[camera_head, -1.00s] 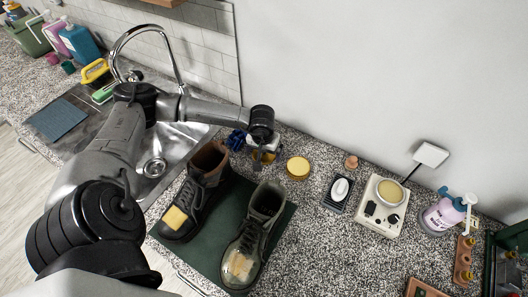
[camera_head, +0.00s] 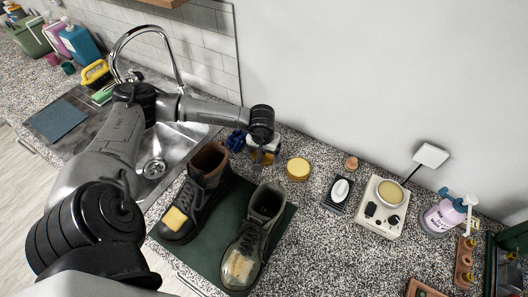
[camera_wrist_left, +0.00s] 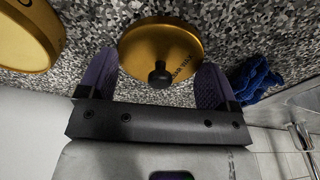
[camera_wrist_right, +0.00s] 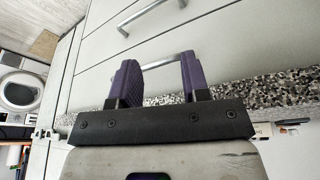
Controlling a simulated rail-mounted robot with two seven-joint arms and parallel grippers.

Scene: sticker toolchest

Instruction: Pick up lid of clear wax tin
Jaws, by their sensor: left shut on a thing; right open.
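A gold lid (camera_wrist_left: 158,42) with a black knob and partly readable "WAX" lettering sits between the fingers of my left gripper (camera_wrist_left: 156,82) in the left wrist view. The gripper is shut on the lid's sides. In the head view my left gripper (camera_head: 264,158) is over the counter behind the boots, mostly hidden by its wrist. A round yellow-topped tin (camera_head: 298,169) stands to its right, and a gold-rimmed round tin (camera_wrist_left: 24,36) shows at the left wrist view's edge. My right gripper (camera_wrist_right: 157,82) is open and empty before grey cabinet fronts.
Two boots (camera_head: 193,205) stand on a green mat (camera_head: 283,228) in front. A blue crumpled cloth (camera_wrist_left: 254,80) lies near the left gripper. The sink (camera_head: 150,168) is to the left.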

